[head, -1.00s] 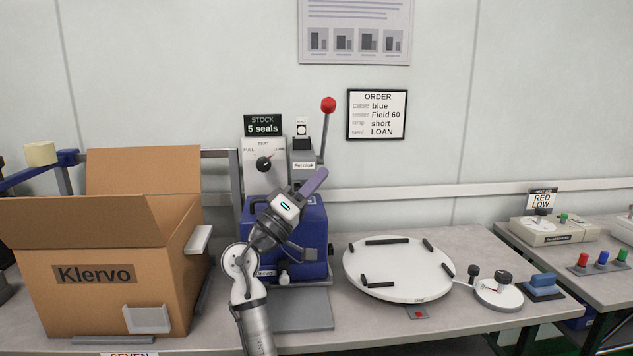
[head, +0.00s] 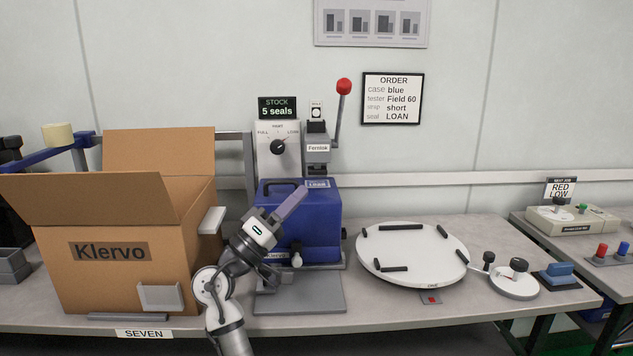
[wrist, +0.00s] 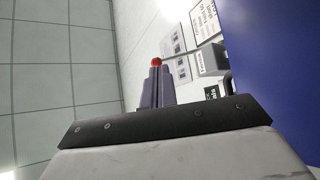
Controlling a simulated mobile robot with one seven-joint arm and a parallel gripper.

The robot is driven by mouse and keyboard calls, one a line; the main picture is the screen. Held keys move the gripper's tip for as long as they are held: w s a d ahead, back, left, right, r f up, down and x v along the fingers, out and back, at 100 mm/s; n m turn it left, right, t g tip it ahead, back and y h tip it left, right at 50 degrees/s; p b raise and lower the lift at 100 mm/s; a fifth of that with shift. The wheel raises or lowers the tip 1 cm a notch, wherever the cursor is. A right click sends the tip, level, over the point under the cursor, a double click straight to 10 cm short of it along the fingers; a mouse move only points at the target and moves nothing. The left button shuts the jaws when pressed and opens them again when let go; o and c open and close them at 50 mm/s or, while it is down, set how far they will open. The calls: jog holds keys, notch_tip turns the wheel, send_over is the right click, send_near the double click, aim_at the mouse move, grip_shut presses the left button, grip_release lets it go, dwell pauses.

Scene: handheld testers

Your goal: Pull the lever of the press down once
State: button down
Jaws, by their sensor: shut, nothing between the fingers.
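The press (head: 318,148), a grey unit labelled Fernlok, stands at the back of the bench. Its lever (head: 337,122) points up, tilted slightly right, and ends in a red ball (head: 344,86). A blue case (head: 320,225) sits below the press head, with a small label on its top. My gripper (head: 303,191) is shut and empty, pointing up and right in front of the case, well below and left of the ball. In the wrist view the red ball (wrist: 157,61) shows beyond the shut fingers, and the blue case (wrist: 275,60) fills the right side.
A cardboard box (head: 110,270) marked Klervo stands left of my arm. A dial panel (head: 278,150) adjoins the press on its left. A round white turntable (head: 412,262) lies to the right. An order sign (head: 392,98) hangs on the wall. The air right of the lever is clear.

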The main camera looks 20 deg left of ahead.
jog(key=v, duration=0.3)
jog(key=shift+s+a+f, duration=0.15)
jog(key=shift+s+f, duration=0.05)
jog(key=shift+s, duration=0.1)
dwell(0.7)
